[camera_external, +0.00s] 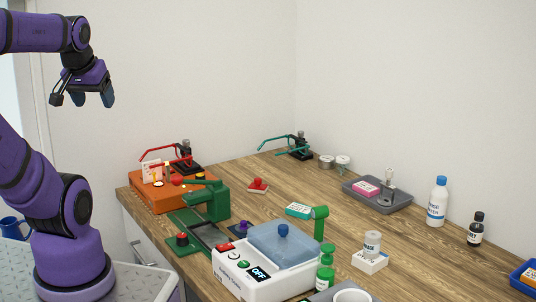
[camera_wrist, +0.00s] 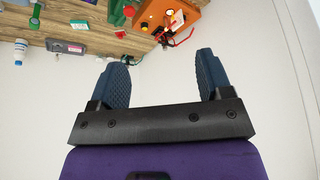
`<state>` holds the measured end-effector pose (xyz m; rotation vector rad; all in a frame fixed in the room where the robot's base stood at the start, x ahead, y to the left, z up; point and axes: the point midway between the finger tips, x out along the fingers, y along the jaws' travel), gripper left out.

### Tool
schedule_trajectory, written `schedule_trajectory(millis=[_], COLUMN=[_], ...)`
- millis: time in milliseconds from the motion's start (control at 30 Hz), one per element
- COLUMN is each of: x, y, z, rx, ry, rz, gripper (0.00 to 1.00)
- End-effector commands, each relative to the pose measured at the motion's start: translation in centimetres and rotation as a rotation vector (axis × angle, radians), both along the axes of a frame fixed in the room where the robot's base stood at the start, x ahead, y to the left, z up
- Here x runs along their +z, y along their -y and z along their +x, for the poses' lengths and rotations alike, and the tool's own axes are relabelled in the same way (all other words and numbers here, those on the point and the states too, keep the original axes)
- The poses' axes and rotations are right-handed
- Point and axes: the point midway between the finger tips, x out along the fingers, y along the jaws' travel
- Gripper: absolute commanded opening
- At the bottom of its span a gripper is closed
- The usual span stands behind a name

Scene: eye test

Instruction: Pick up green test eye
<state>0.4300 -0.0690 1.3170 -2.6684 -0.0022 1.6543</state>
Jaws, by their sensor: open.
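I cannot tell for certain which thing is the green test eye. A green upright piece with a rounded top (camera_external: 320,222) stands behind the white machine on the wooden table. A green bottle (camera_external: 325,266) with a pump-like top stands in front of it. A green press-like frame (camera_external: 206,202) stands at the table's left. My gripper (camera_external: 82,100) is high up at the left, well above and apart from the table. In the wrist view my gripper (camera_wrist: 161,62) shows two spread blue fingers with nothing between them.
The wooden table (camera_external: 300,180) holds a white machine (camera_external: 245,275) with a blue lid, an orange box (camera_external: 160,196), a grey tray (camera_external: 378,203), a white bottle (camera_external: 437,202) and a dark bottle (camera_external: 476,229). White walls stand behind. The air around my gripper is clear.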

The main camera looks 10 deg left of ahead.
Motion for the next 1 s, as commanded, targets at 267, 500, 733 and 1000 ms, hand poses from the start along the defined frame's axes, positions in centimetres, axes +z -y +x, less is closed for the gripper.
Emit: schedule_trajectory(millis=[267, 500, 733, 1000], x=[0.7, 0.6, -1.0, -5.0], y=[1.7, 6.0, 12.2, 21.6], z=[4.0, 10.5, 16.1, 20.7], rx=[0.042, 0.133, 0.226, 0.338], ry=[-0.053, -0.131, -0.187, -0.221], rz=[-0.049, -0.096, -0.108, -0.087], gripper=[0.72, 0.72, 0.72, 0.72])
